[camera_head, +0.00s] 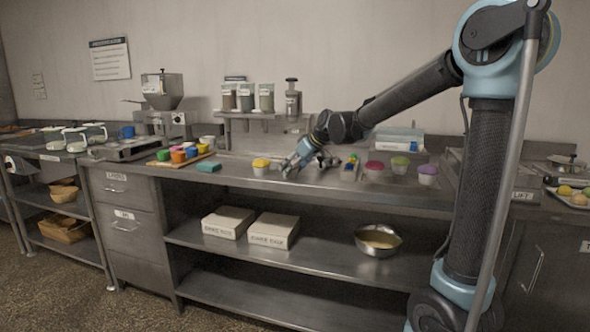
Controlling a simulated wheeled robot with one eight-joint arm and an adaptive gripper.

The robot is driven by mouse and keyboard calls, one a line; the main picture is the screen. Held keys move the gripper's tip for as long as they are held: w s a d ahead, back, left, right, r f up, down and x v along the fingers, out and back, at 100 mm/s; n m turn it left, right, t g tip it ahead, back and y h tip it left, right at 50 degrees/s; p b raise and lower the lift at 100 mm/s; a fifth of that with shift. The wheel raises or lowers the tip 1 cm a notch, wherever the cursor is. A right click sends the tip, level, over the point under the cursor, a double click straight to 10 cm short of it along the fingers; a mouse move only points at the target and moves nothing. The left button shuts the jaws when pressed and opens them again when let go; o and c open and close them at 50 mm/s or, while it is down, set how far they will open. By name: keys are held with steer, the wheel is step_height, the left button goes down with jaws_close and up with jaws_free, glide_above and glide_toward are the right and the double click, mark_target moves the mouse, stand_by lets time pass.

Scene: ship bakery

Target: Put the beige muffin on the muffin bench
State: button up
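My gripper (290,170) is low over the middle of the long steel counter (225,176), fingers pointing down and left. It is just right of a yellow-topped muffin (261,166) in a pale cup. Whether it touches that muffin, or is open or shut, is too small to tell. I cannot clearly make out a beige muffin. Several round yellow, green and peach items lie on a tray (554,190) at the far right. No muffin bench is clearly labelled.
Left of my gripper are a teal block (209,166) and a board with several coloured cups (183,153). A grinder (162,95) and a wall shelf with canisters (246,97) stand behind. Boxes (274,230) and a metal bowl (378,240) sit on the shelf below.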

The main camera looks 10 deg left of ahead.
steer(key=o, duration=0.8)
steer(key=v, duration=1.2)
steer(key=s+d+f+m+h, duration=0.2)
steer(key=s+d+f+m, duration=0.2)
steer(key=s+d+f, duration=0.5)
steer(key=s+d+f+m+g+h, duration=0.1)
steer(key=s+d+f+m+h, duration=0.2)
steer(key=s+d+f, duration=0.6)
steer(key=s+d+f+m+h, duration=0.2)
steer(key=s+d+f+m, duration=0.3)
steer(key=d, duration=1.5)
steer(key=s+f, duration=0.4)
steer(key=shift+s+m+g+h, duration=0.3)
steer(key=shift+g+h, duration=0.1)
